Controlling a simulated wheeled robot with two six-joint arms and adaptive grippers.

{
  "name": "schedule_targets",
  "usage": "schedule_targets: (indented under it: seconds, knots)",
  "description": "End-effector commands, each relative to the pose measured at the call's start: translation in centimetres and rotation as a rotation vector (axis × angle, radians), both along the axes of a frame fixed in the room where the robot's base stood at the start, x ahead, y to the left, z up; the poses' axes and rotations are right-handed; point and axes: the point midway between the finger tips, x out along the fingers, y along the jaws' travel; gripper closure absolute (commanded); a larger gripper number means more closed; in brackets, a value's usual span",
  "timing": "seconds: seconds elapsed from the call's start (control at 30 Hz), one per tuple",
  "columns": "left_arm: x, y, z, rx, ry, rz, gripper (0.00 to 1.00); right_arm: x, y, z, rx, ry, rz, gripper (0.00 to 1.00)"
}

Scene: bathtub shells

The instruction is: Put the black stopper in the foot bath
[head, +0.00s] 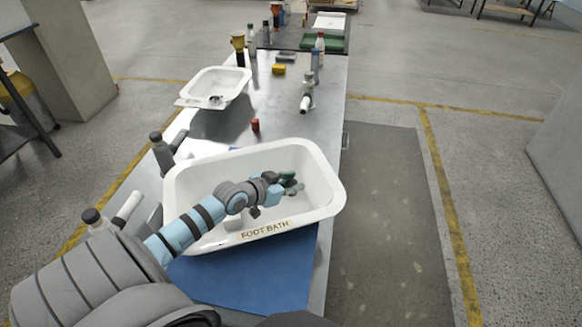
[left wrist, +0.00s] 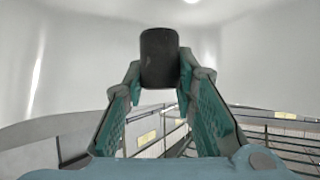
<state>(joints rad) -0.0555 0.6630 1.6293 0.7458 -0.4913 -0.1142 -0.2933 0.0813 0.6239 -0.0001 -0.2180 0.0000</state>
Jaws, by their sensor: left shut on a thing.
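The foot bath (head: 330,203) is a white tub with a "FOOT BATH" label on its near side. My left gripper (head: 291,181) reaches over the near left of the tub and is inside its outline, near the right part. In the left wrist view my left gripper (left wrist: 160,100) is shut on the black stopper (left wrist: 158,60), a dark rounded cylinder between the fingertips. The white walls of the tub stand behind it there. In the head view the fingers and arm largely hide the stopper. I cannot tell whether the stopper touches the tub floor. My right gripper is not in view.
The tub stands on a blue mat (head: 245,283) on a steel table. Farther back are another white basin (head: 236,80), a red item (head: 255,125), a yellow block (head: 278,69) and several bottles. A dark-capped bottle (head: 162,153) stands left of the tub.

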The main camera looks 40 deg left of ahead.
Motion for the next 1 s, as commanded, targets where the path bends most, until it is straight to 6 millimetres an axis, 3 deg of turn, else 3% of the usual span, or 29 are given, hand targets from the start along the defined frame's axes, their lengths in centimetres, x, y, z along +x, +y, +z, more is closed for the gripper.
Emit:
schedule_targets:
  seconds: [0.03,0.13,0.47,0.5,0.6,0.93,1.0]
  knots:
    - [0.0,0.0,-1.5,-0.003,0.001,0.001,0.98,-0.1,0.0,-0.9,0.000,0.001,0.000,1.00]
    - [0.0,0.0,-3.2,-0.002,0.001,0.001,0.98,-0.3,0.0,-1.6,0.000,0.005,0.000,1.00]
    - [0.0,0.0,-3.4,0.000,0.000,0.000,0.98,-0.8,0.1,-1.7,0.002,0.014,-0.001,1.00]
    - [0.0,0.0,-3.3,0.000,0.000,0.000,0.70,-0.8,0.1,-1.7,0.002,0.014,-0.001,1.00]
    - [0.0,0.0,-3.3,0.000,0.001,0.000,0.55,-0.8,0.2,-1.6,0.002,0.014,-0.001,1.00]
    - [-0.1,0.0,-2.8,0.000,0.001,0.000,0.55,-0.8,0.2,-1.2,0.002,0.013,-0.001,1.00]
    - [-1.0,0.1,-2.4,0.004,0.005,0.000,0.55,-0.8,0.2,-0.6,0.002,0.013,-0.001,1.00]
